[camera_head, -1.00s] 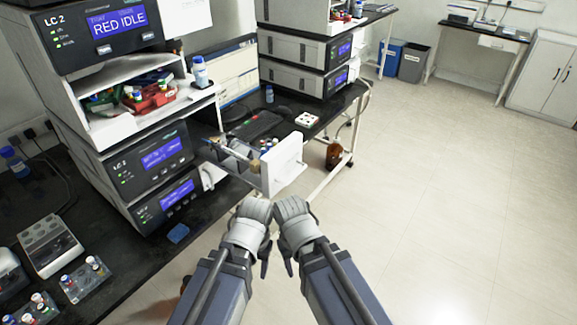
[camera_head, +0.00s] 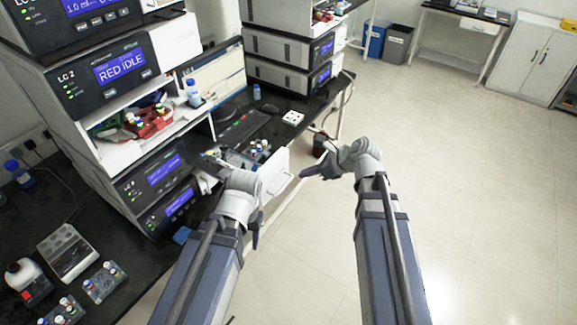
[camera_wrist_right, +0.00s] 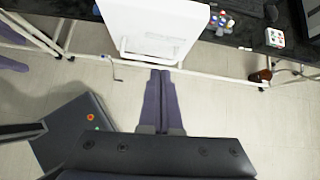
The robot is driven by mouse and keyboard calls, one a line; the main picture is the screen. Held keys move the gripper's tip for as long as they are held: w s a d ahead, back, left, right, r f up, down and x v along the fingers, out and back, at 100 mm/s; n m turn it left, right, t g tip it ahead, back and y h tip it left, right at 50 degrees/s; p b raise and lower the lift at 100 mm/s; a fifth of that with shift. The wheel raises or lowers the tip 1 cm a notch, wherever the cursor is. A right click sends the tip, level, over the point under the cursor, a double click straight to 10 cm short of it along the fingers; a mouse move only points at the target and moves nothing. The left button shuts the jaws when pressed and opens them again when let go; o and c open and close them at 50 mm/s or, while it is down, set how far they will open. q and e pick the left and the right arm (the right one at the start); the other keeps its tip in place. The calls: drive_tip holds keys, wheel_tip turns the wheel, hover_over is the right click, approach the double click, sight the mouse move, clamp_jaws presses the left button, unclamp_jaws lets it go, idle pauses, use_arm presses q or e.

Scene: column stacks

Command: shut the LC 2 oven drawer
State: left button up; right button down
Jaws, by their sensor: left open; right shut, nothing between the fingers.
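The LC 2 oven drawer (camera_head: 274,172) is pulled out from the left stack, its white front panel facing the aisle. Bottles and vials show in the tray behind the panel. My left gripper (camera_head: 257,236) is open in front of the drawer's near side, and its wrist hides part of it. My right gripper (camera_head: 308,173) is shut and empty, to the right of the panel and pointing left towards it. In the right wrist view its closed fingers (camera_wrist_right: 161,100) point at the lower edge of the white panel (camera_wrist_right: 155,28), with no clear contact.
Keyboard (camera_head: 243,128) and white rack (camera_head: 292,118) lie on the black bench. A brown bottle (camera_head: 322,143) stands right of the drawer. The floor on the right is clear.

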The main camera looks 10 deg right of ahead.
drive_tip(key=m, duration=0.1)
drive_tip(key=b, duration=0.6)
approach(281, 177)
drive_tip(key=x, duration=0.4)
drive_tip(key=shift+f, duration=0.45)
drive_tip(key=shift+w+a+f+b, duration=0.35)
drive_tip(key=shift+a+f+b, duration=0.1)
drive_tip(key=shift+b, duration=0.1)
drive_tip(key=shift+r, duration=0.1)
drive_tip(key=w+a, duration=0.7)
drive_tip(key=a, duration=0.1)
drive_tip(key=w+a, duration=0.7)
drive_tip(key=a, duration=0.1)
drive_tip(key=w+a, duration=0.7)
drive_tip(key=a, duration=0.2)
drive_tip(key=shift+w, duration=0.15)
drive_tip(key=shift+w+a, duration=0.15)
drive_tip(key=shift+w+r, duration=0.1)
